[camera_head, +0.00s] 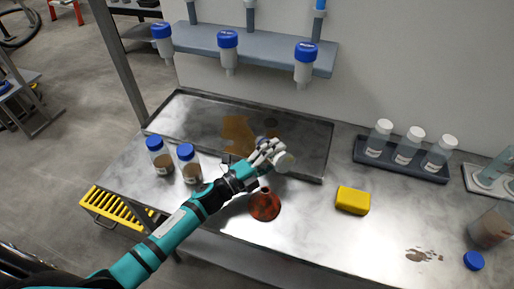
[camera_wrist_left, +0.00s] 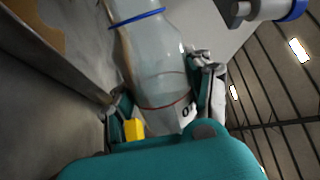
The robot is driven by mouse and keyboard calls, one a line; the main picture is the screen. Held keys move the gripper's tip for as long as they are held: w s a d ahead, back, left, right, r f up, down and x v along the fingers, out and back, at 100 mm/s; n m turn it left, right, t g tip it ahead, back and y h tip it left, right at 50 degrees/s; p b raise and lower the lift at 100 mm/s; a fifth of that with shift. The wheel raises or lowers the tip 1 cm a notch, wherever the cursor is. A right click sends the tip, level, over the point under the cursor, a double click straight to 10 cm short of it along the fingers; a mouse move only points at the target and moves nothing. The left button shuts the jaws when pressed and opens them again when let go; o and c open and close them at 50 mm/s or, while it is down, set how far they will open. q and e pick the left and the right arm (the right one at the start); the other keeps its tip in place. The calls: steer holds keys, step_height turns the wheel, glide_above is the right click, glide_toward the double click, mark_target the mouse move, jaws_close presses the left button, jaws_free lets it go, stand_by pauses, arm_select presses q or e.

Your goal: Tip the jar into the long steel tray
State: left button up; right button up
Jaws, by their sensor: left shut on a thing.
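My left gripper (camera_head: 268,157) is shut on a clear jar (camera_head: 285,162) above the front edge of the long steel tray (camera_head: 310,150). In the left wrist view the jar (camera_wrist_left: 155,70) lies tilted between the fingers (camera_wrist_left: 160,90). It has a blue ring near its far end and a red line near its base. A thin brown streak runs along its left side, and the rest looks nearly empty. A brown puddle (camera_head: 237,132) lies in the tray. My right gripper is not in view.
Two blue-capped jars (camera_head: 160,158) stand left of my gripper. A rack of white-capped bottles (camera_head: 400,160) stands right. Blue-capped nozzles (camera_head: 228,45) hang above the tray.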

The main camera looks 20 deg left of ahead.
arm_select(q)
steer(key=shift+w+a+f+n, duration=0.1)
steer(key=shift+w+n, duration=0.05)
steer(key=shift+n, duration=0.45)
